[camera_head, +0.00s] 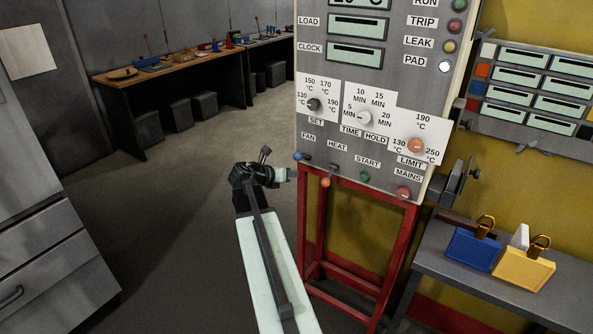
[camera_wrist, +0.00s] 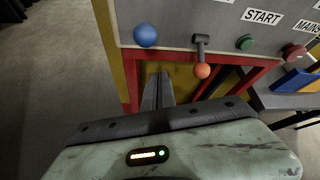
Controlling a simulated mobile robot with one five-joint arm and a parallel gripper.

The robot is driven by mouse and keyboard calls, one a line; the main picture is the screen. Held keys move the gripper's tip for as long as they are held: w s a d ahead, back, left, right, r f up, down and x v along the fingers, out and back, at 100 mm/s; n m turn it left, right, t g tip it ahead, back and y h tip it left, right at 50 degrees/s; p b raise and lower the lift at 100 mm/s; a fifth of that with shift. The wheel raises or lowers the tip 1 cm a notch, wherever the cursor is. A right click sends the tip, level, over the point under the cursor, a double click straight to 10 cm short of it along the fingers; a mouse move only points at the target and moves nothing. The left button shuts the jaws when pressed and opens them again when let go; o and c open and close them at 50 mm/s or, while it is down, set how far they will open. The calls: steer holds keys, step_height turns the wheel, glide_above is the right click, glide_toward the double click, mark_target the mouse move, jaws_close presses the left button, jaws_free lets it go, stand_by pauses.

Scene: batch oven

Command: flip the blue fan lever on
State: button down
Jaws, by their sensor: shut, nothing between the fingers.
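The blue fan lever (camera_head: 299,156) is on the lower left of the oven's grey control panel, under the FAN label. In the wrist view its round blue knob (camera_wrist: 146,35) is at the upper middle and hides its own stem. It stands higher than the orange heat lever's knob, but I cannot tell its exact setting. My gripper (camera_head: 291,174) is shut and empty, just below and beside the blue knob in the head view. In the wrist view the closed fingers (camera_wrist: 158,88) point toward the panel's lower edge, below the blue knob, with a visible gap.
The orange heat lever (camera_head: 325,182) hangs down to the right, close by; it also shows in the wrist view (camera_wrist: 202,71). A green start button (camera_head: 365,176) and red mains knob (camera_head: 403,192) are farther right. A red frame (camera_head: 311,225) supports the panel. Open floor lies left.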

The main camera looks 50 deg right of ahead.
steer(key=p+v, duration=0.1)
steer(key=v, duration=0.1)
steer(key=p+v, duration=0.1)
steer(key=v, duration=0.2)
steer(key=shift+s+r, duration=0.15)
steer(key=shift+r, duration=0.2)
steer(key=w+a+f+t+y+b, duration=0.15)
steer(key=w+a+f, duration=0.25)
steer(key=a, duration=0.6)
steer(key=w+a+f+m+t+y+b, duration=0.15)
steer(key=w+a+f, duration=0.25)
steer(key=a, duration=0.6)
steer(key=w+a+f+n+t+y+b, duration=0.15)
steer(key=w+a+f, duration=0.25)
steer(key=a, duration=0.6)
steer(key=s+a+f+m+g+y, duration=0.2)
steer(key=s+a+f+m+y, duration=0.1)
steer(key=a+m, duration=0.7)
steer(key=s+a+f+m+g+y+b, duration=0.1)
steer(key=s+a+f+m+y, duration=0.2)
steer(key=a+m, duration=0.8)
steer(key=shift+s+a+f+g+y, duration=0.35)
steer(key=shift+s+y, duration=0.5)
steer(key=shift+y, duration=0.2)
